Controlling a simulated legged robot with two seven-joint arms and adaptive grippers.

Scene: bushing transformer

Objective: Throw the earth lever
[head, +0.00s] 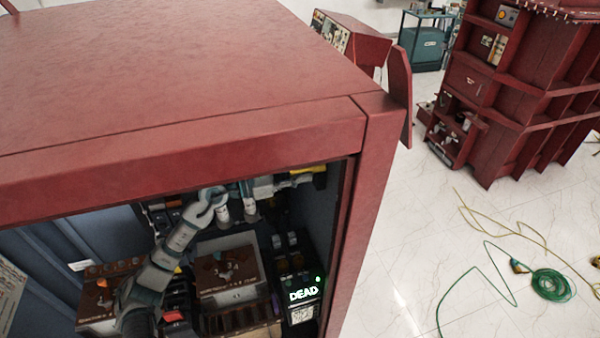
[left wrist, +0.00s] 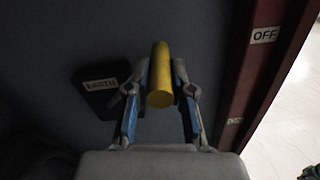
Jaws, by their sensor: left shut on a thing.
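A plate marked EARTH (left wrist: 100,85) is on the dark panel just left of the handle. In the head view my left arm reaches up inside the red cabinet (head: 190,130), and the left gripper (head: 276,184) is under the cabinet's top edge. A yellow piece (head: 308,169) shows beside it, partly hidden by that edge. My right gripper is not in view.
An OFF label (left wrist: 264,35) is on the red frame at right in the wrist view. Inside the cabinet, a box with a lit DEAD sign (head: 303,293) stands low at right. A green cable (head: 548,284) lies on the floor outside.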

